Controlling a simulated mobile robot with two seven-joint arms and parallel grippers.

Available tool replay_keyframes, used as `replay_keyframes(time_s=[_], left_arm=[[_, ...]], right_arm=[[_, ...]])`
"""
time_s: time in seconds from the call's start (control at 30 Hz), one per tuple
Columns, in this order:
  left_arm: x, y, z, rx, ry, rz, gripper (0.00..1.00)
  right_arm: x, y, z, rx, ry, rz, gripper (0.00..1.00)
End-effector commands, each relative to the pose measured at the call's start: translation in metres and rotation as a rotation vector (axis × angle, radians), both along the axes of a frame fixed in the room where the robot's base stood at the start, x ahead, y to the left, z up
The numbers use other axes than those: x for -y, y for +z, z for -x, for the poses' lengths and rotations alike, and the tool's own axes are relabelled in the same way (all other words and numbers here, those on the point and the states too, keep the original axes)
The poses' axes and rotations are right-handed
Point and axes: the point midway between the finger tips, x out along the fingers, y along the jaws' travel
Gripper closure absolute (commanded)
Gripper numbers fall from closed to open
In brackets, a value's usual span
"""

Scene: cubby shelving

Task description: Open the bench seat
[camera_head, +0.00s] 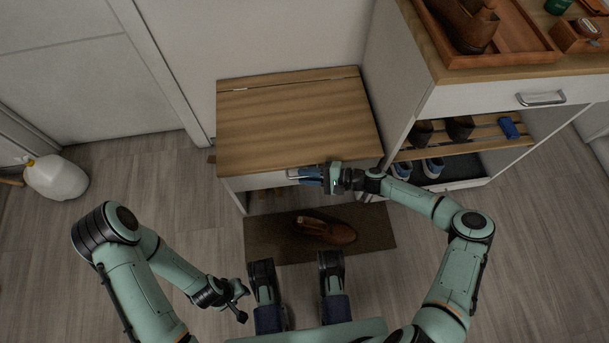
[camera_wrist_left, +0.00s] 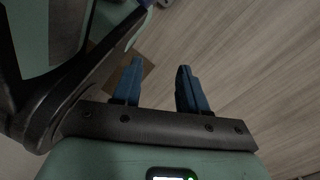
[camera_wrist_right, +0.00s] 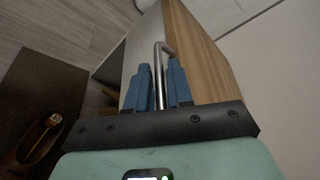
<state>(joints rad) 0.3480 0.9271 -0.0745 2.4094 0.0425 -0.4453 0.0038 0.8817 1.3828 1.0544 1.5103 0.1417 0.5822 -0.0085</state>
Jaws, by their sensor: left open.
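The bench (camera_head: 232,182) is a low white box against the wall. Its wooden seat lid (camera_head: 295,122) lies flat and closed, with a hinge line near the back edge. A metal bar handle (camera_wrist_right: 158,62) is on its front. My right gripper (camera_head: 312,175) is at the bench's front edge. In the right wrist view its blue fingers (camera_wrist_right: 160,85) are closed around the bar, one on each side. My left gripper (camera_wrist_left: 160,85) is open and empty over the floor, low and left of the mat; its fingers are hard to make out in the head view.
A brown mat (camera_head: 375,238) with a brown shoe (camera_head: 325,230) lies before the bench. A white shoe cabinet (camera_head: 400,75) stands close on the right, with shoes on its slatted shelf. Floor between jug and bench is clear.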

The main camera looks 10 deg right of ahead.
Motion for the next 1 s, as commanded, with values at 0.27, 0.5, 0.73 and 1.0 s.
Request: replay_keyframes(time_s=[0.27,0.5,0.73,1.0], left_arm=[[-0.001,-0.003,0.005,-0.018,0.002,0.001,0.57],[-0.001,-0.002,0.005,-0.017,0.001,0.002,0.57],[0.000,-0.001,0.003,-0.011,0.000,0.001,0.57],[0.005,0.026,-0.034,0.113,-0.012,-0.006,0.57]], right_arm=[[-0.009,-0.002,-0.003,0.000,-0.001,0.001,0.79],[-0.009,-0.002,-0.003,0.000,0.000,0.001,1.00],[-0.009,0.000,-0.003,-0.004,0.000,0.001,1.00],[-0.009,0.034,-0.003,-0.069,0.003,0.004,1.00]])
